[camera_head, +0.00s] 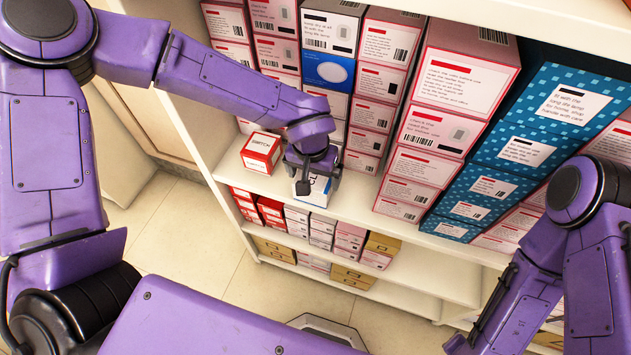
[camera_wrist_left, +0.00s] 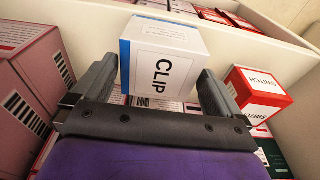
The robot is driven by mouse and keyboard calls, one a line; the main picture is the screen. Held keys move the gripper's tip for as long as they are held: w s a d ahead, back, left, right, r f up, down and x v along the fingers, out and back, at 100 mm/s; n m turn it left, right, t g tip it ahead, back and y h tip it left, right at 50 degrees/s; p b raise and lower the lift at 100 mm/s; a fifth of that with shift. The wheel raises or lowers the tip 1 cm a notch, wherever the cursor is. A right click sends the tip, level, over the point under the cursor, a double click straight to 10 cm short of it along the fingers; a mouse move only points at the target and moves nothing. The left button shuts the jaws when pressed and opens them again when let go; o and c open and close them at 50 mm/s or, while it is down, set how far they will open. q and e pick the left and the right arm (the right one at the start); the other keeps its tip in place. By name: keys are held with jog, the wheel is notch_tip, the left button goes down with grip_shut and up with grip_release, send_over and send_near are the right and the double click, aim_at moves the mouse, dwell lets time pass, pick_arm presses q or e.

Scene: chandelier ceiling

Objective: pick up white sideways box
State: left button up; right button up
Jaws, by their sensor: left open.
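The white box (camera_head: 318,190) with a blue edge stands on the shelf under my left gripper (camera_head: 312,172), which hides part of it in the head view. In the left wrist view the white box (camera_wrist_left: 165,58) shows the word CLIP turned sideways. My left gripper (camera_wrist_left: 158,88) is open, with one finger on each side of the box. I cannot tell whether the fingers touch it. My right arm is at the right of the head view; its gripper's jaws cannot be made out.
A red and white SWITCH box (camera_head: 262,152) stands just left of the white box, close to my left gripper. Stacks of pink boxes (camera_head: 372,95) and blue boxes (camera_head: 505,155) fill the shelf behind and to the right. A lower shelf (camera_head: 425,265) holds smaller boxes.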

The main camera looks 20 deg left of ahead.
pick_arm(q)
jog(key=f, duration=0.5)
jog(key=shift+w, duration=0.35)
jog(key=c, duration=0.7)
jog(key=shift+c, duration=0.2)
